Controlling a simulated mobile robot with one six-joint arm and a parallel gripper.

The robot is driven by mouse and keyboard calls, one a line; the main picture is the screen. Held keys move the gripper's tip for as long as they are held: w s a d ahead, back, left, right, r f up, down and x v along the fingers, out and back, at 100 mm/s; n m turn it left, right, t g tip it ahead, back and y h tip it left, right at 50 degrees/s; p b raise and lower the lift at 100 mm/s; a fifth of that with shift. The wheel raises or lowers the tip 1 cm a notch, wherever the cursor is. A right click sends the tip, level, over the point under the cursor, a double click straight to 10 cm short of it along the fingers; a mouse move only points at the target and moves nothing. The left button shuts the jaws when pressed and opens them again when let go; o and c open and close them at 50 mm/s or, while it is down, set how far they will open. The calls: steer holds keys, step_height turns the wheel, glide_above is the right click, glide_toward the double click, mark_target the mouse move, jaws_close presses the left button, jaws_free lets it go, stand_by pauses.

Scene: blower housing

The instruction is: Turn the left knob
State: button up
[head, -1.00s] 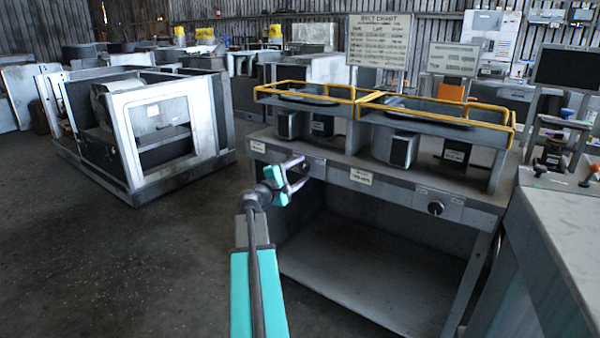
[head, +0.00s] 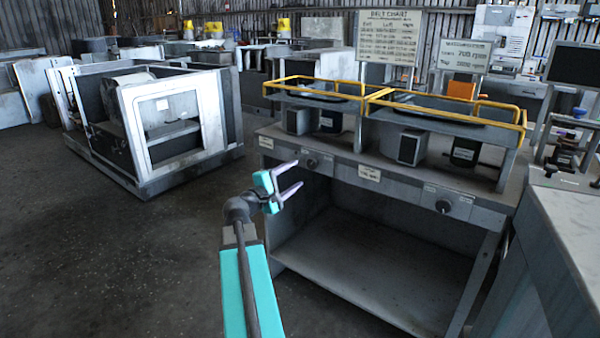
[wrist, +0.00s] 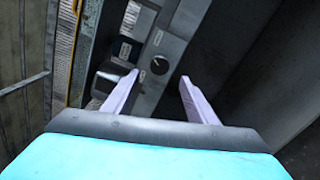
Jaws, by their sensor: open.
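The left knob (head: 311,162) is a small dark round knob on the grey front panel of the workbench. In the wrist view the knob (wrist: 159,66) lies between the two fingertips in the picture, beyond them. My gripper (head: 299,173) is teal with pale lilac fingers, just in front and a little left of the knob in the head view. Its fingers are spread and empty, and it looks apart from the knob. A second knob (head: 443,206) sits farther right on the same panel.
Yellow rails (head: 372,93) and motor blocks top the bench (head: 385,192). A belt chart sign (head: 390,38) stands behind it. A grey counter (head: 570,225) is close at right. A large metal housing (head: 165,120) stands at left. The floor (head: 110,250) before it is clear.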

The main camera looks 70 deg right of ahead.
steer(key=v, duration=0.5)
steer(key=shift+a, duration=0.2)
steer(key=shift+w, duration=0.1)
